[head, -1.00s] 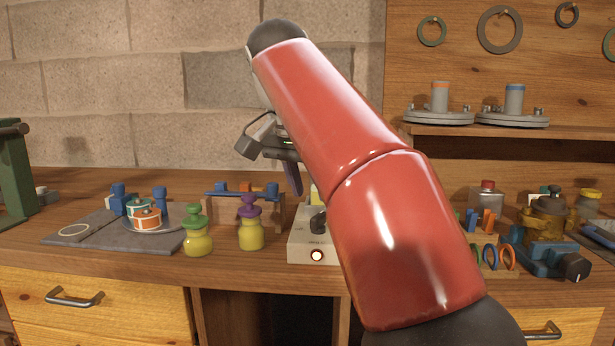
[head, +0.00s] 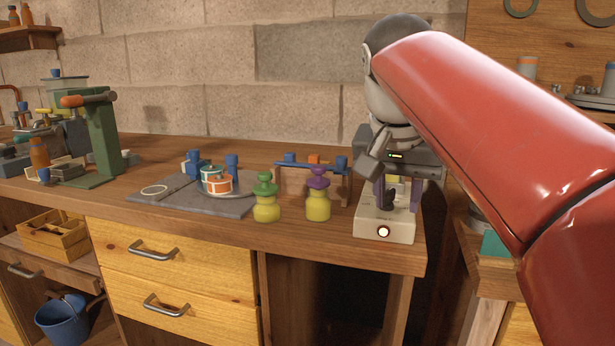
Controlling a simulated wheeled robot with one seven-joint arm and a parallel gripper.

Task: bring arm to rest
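My red arm (head: 470,130) reaches in from the right of the head view and bends down at its dark elbow. My gripper (head: 397,202) points down in front of the wall, over or in front of a white box (head: 385,230) with a lit round button. Its two purple-grey fingers stand apart, so it looks open. A pale yellow thing shows between the fingers; it seems to be behind them rather than held. How far the fingertips are from the box is hard to tell.
A yellow jar with a purple stopper (head: 318,200) and one with a green stopper (head: 265,203) stand left of the box. A green press (head: 105,140) stands further left. A gap separates the bench from the right-hand one.

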